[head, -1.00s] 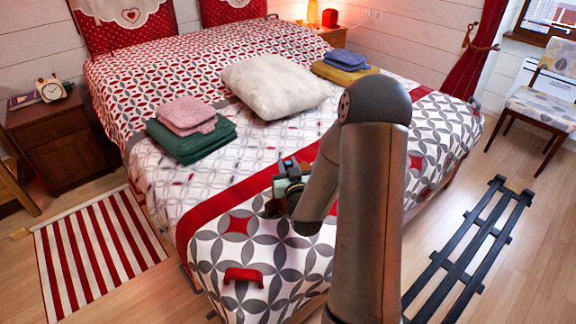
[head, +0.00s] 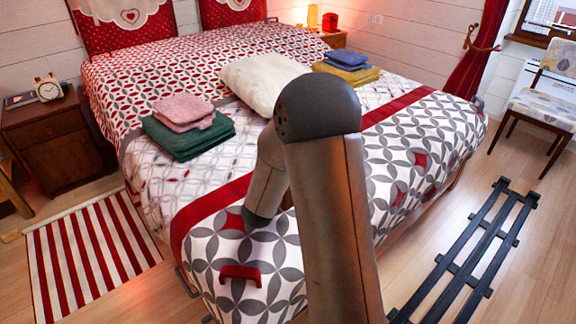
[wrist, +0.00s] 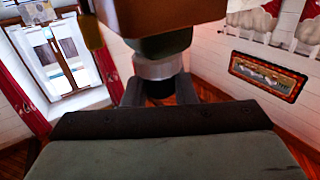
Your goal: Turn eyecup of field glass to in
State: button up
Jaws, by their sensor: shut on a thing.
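The field glass (wrist: 160,18) shows only in the wrist view, close up and cut off by the top edge. It has a brown body, a dark green section and a pale silvery ring (wrist: 158,67). The dark eyecup (wrist: 158,88) at its near end is mostly hidden. My gripper (wrist: 158,92) has a finger on each side of this end and is shut on the eyecup. The eyecup's turn setting cannot be read. In the head view my arm hides both the gripper and the field glass.
The bed bears green and pink folded cloths (head: 188,125), a white pillow (head: 262,82), yellow and blue cloths (head: 347,66), and a small red object (head: 240,273) near the front. A black slatted rack (head: 470,250) lies on the floor at right.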

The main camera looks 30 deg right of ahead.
jog(key=m+g+h, duration=0.2)
jog(key=g, duration=0.1)
jog(key=shift+w+a+m+g+h, duration=0.1)
jog(key=shift+a+m+g+h, duration=0.05)
jog(key=shift+m+g+h, duration=0.2)
jog(key=m+g+h+p, duration=0.1)
jog(key=m+g, duration=0.2)
jog(key=g, duration=0.1)
jog(key=shift+r+h, duration=0.1)
jog(key=shift+h, duration=0.25)
jog(key=m+g+p, duration=0.1)
jog(key=m+g, duration=0.1)
jog(key=g, duration=0.2)
jog(key=m+g+p, duration=0.1)
jog(key=m+g, duration=0.2)
jog(key=g, duration=0.1)
jog(key=shift+d+m+g+p, duration=0.2)
jog(key=shift+m+g+p, duration=0.05)
jog(key=shift+p, duration=0.1)
jog(key=shift+g, duration=0.3)
jog(key=o, duration=1)
jog(key=shift+c, duration=0.2)
